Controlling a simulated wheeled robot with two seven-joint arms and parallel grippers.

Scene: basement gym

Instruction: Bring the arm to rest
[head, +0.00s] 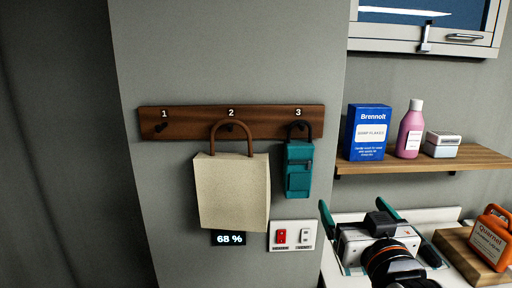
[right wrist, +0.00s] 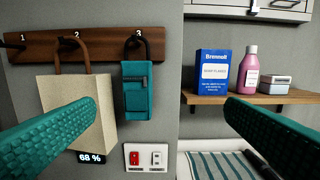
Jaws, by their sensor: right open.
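My right gripper (head: 357,212) is at the lower right in the head view, in front of the wall and below the shelf. Its two teal fingers are spread apart with nothing between them; they also show in the right wrist view (right wrist: 160,130). A cream bag (head: 232,192) hangs by its brown handle from hook 2 of a wooden rack (head: 180,122). A teal pouch (head: 298,170) hangs from hook 3 by a dark loop. Hook 1 is bare. The gripper is apart from the bag and the pouch. My left gripper is not in view.
A wooden shelf (head: 470,160) holds a blue box (head: 367,132), a pink bottle (head: 410,130) and a small stacked box (head: 442,146). A white cabinet (head: 400,34) is above. An orange container (head: 489,240) stands at the lower right. A switch plate (head: 292,236) and a 68 % display (head: 229,238) are below the rack.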

